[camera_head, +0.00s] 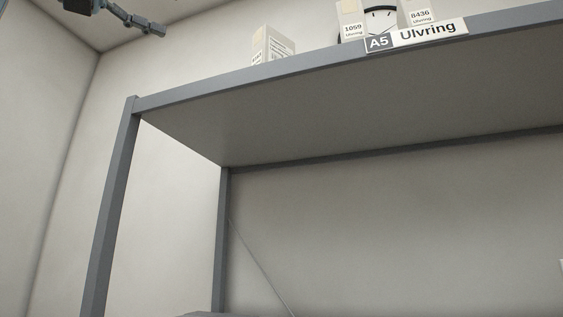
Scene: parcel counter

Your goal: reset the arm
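My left gripper (138,20) shows at the top left corner of the head view, high up and left of the shelf rack. Only part of it is in the picture, with dark jointed finger parts pointing right. I cannot tell whether it is open or shut, and I see nothing held in it. It appears apart from the rack. My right gripper is not in view.
A grey metal shelf rack (180,93) fills the middle and right, labelled "A5 Ulvring" (416,35). On its top stand white parcels marked 1059 (353,22) and 8436 (419,14), and another parcel (272,45). A clock (380,18) hangs behind.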

